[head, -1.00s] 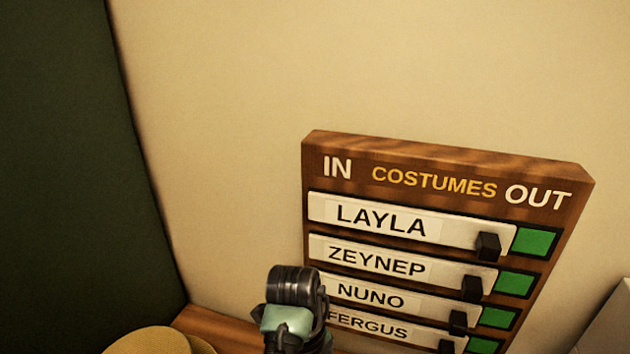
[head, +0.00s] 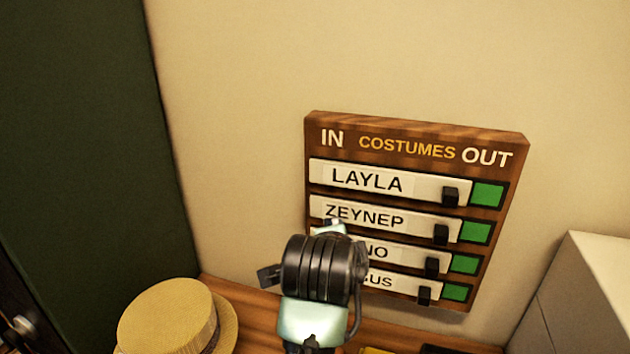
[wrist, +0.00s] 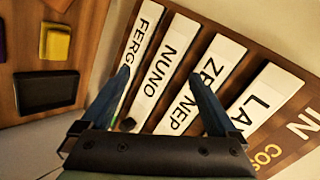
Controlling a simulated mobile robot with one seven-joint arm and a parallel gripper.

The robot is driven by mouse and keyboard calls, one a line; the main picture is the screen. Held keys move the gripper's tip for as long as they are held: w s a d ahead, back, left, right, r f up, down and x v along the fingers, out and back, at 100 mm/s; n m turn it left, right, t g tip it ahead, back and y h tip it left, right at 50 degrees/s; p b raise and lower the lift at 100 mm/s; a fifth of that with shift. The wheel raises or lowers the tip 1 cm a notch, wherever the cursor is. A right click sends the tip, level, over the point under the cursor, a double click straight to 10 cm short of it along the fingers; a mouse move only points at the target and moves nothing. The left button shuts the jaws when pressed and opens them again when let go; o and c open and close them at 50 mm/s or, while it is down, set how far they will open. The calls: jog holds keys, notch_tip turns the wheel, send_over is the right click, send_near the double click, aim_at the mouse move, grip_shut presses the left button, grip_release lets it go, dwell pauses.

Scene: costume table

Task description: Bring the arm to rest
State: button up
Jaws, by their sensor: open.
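My gripper (wrist: 160,75) is open and empty in the wrist view, its two blue fingers apart in front of the costume board (wrist: 185,75). I cannot tell whether a fingertip touches the board. In the head view my wrist hides most of the gripper and covers the lower left of the board (head: 400,128). The board has name strips for LAYLA (head: 375,181), ZEYNEP (head: 370,216), NUNO and FERGUS, the last two partly hidden. Every black knob sits towards the OUT side, beside a green square (head: 487,194).
A straw hat (head: 165,318) lies on the wooden table at lower left. A pale grey box (head: 590,290) stands at right. A yellow block (wrist: 56,42) and a black block (wrist: 46,91) lie on the table. A dark green panel (head: 85,140) is at left.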

notch_tip(320, 180, up, 14)
jog(key=n+t, duration=0.5)
jog(key=t, duration=0.1)
jog(key=s+a+r+n+t+y, duration=0.1)
jog(key=s+r+n+t, duration=0.4)
jog(key=s+r, duration=0.5)
jog(key=s+a+r+n+t+y, duration=0.1)
jog(key=s+a+r+n+t, duration=0.2)
jog(key=s+r+n+t, duration=0.3)
jog(key=s+r+n, duration=0.1)
jog(key=s+r, duration=0.3)
jog(key=r, duration=0.4)
jog(key=shift+a, duration=0.3)
